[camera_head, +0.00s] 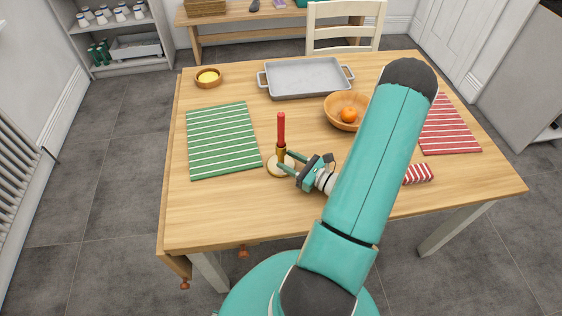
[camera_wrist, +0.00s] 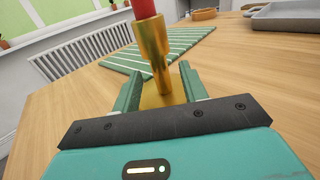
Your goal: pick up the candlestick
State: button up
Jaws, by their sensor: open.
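The candlestick (camera_head: 281,153) stands upright on the wooden table, with a brass stem, a round pale-gold base (camera_head: 280,170) and a red candle (camera_head: 281,127) in it. In the wrist view the brass stem (camera_wrist: 153,50) rises between the fingers of my gripper (camera_wrist: 160,88), and only the bottom of the red candle shows at the top edge. My gripper (camera_head: 283,160) reaches in from the right, low over the base. It is open, with one finger on each side of the stem. I cannot tell whether either finger touches it.
A green striped mat (camera_head: 222,140) lies left of the candlestick. A grey tray (camera_head: 305,78), a yellow-filled bowl (camera_head: 208,77) and a wooden bowl (camera_head: 342,113) with an orange (camera_head: 349,115) stand farther back. A red striped mat (camera_head: 447,127) and folded red cloth (camera_head: 418,174) lie right.

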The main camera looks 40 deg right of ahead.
aim_at(281, 156)
jog(key=x, duration=0.3)
jog(key=shift+w, duration=0.25)
grip_shut()
jog(key=shift+r, duration=0.2)
